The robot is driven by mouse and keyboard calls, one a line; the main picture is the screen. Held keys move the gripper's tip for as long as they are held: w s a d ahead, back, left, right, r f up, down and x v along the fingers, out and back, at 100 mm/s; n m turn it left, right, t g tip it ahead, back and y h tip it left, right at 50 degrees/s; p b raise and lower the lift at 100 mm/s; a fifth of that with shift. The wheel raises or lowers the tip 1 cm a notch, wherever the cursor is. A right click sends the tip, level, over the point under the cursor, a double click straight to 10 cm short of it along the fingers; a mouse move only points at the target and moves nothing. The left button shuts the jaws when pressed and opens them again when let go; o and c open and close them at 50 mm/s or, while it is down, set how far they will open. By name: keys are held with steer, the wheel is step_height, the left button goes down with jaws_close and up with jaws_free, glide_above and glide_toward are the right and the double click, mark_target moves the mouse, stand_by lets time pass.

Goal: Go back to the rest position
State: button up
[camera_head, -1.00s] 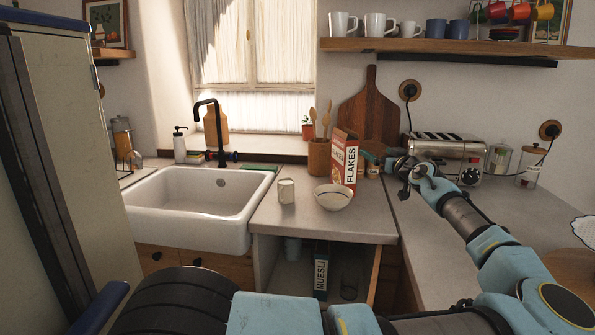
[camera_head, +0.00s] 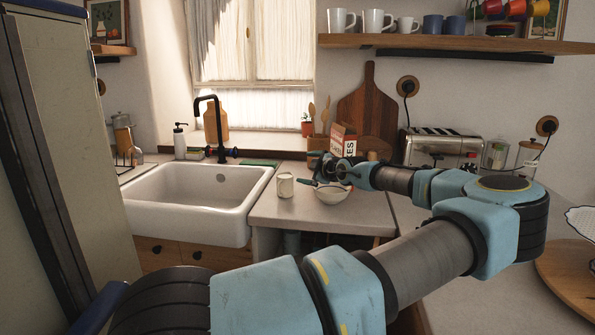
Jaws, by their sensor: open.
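My gripper (camera_head: 318,170) is over the counter in the middle of the view, in front of the flakes box (camera_head: 342,136) and just above the white bowl (camera_head: 332,194). It is open, and nothing shows between its fingers. The flakes box stands upright, with its lower part hidden behind my gripper. My blue and grey arm reaches in from the bottom and bends at the right.
A white mug (camera_head: 285,185) stands left of the bowl, near the sink (camera_head: 200,200). A wooden board (camera_head: 370,105) and a toaster (camera_head: 440,147) stand along the wall. A shelf (camera_head: 450,42) with mugs hangs above. My arm hides much of the open cabinet below.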

steer(key=s+a+f+n+g+b, duration=0.1)
steer(key=s+a+f+n+g, duration=0.15)
steer(key=a+f+n, duration=0.4)
steer(key=s+a+f+n+g+b, duration=0.1)
steer(key=s+a+f+n+g, duration=0.15)
steer(key=a+n, duration=0.6)
steer(key=s+a+f+n+g+b, duration=0.25)
steer(key=s+a+f+n, duration=0.3)
steer(key=s+n, duration=0.6)
steer(key=s+d+r+n+g+h+b, duration=0.1)
steer(key=s+d+n, duration=0.4)
steer(key=s+n, duration=0.5)
steer(key=s+d+r+n+g+h+b, duration=0.2)
steer(key=s+d+n+h, duration=0.3)
steer(key=s+n, duration=0.5)
steer(key=n+g+h, duration=0.1)
steer(key=n, duration=0.6)
steer(key=shift+s+d+r, duration=0.2)
steer(key=shift+s+d, duration=0.05)
steer(key=shift+d, duration=0.1)
steer(key=shift+c, duration=0.4)
